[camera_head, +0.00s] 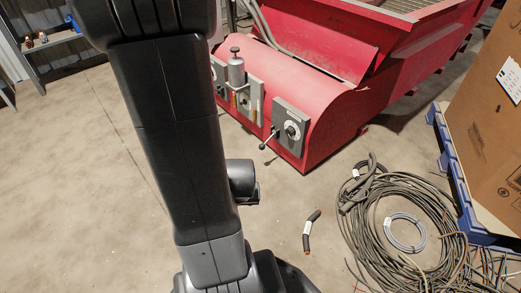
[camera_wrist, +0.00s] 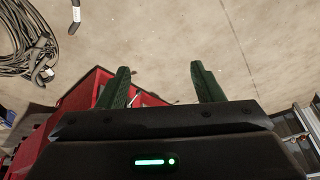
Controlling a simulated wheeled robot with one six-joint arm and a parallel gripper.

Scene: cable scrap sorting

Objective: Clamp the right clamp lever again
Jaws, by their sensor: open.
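The lever of the left panel is hard to make out behind my arm. In the wrist view my gripper (camera_wrist: 162,82) has two green fingers spread wide apart with nothing held between them. A thin pale rod shows low between the fingers against the red machine; I cannot tell whether it is the lever. My gripper is hidden behind my arm in the head view.
The red machine (camera_head: 335,75) fills the top middle. A cylindrical grey canister (camera_head: 236,72) is mounted on its front. Coiled cables (camera_head: 385,225) and a short black cable piece (camera_head: 311,229) lie on the floor at right, beside a cardboard box (camera_head: 487,130) on a blue pallet (camera_head: 452,165). Floor at left is clear.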

